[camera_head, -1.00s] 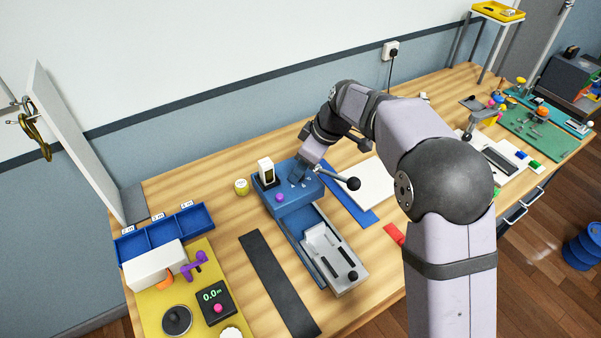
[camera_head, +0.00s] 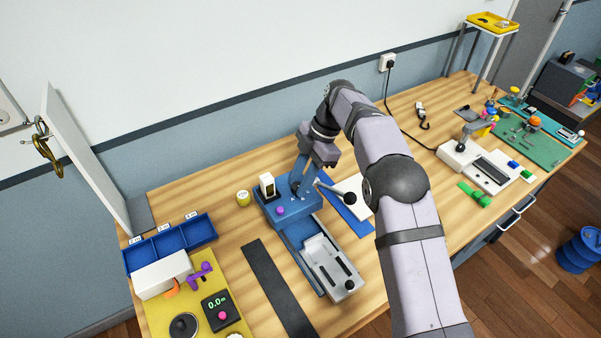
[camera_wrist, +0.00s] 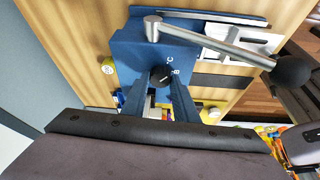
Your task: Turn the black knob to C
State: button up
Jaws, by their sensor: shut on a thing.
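The black knob (camera_wrist: 160,76) sits on the top of the blue machine housing (camera_wrist: 128,48). My gripper (camera_wrist: 160,88) is shut on it, with one blue finger on each side. A light mark shows on the knob's face; its exact direction is hard to tell. The letters C (camera_wrist: 170,60) and B (camera_wrist: 177,72) are printed beside the knob; any other letter is hidden by the fingers. In the head view my gripper (camera_head: 298,182) points down onto the housing (camera_head: 275,213), and the knob is mostly hidden between the fingers.
A metal lever with a black ball (camera_head: 352,199) sticks out right of the housing, close to my gripper. A purple button (camera_head: 280,211), a black-and-white block (camera_head: 267,186) and a yellow round piece (camera_head: 243,198) are near on the left. A grey slide (camera_head: 328,262) extends in front.

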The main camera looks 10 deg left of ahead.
jog(key=shift+n+h+p, duration=0.4)
jog(key=shift+n+p, duration=0.7)
jog(key=shift+p, duration=0.05)
jog(key=o, duration=1.1)
jog(key=shift+c, duration=0.2)
jog(key=shift+w+r, duration=0.1)
jog(key=shift+w+d+r+b, duration=0.1)
jog(key=shift+w+r+b, duration=0.1)
jog(key=shift+r+b, duration=0.2)
jog(key=shift+v, duration=0.95)
notch_tip(320, 180, up, 7)
jog(key=p, duration=0.6)
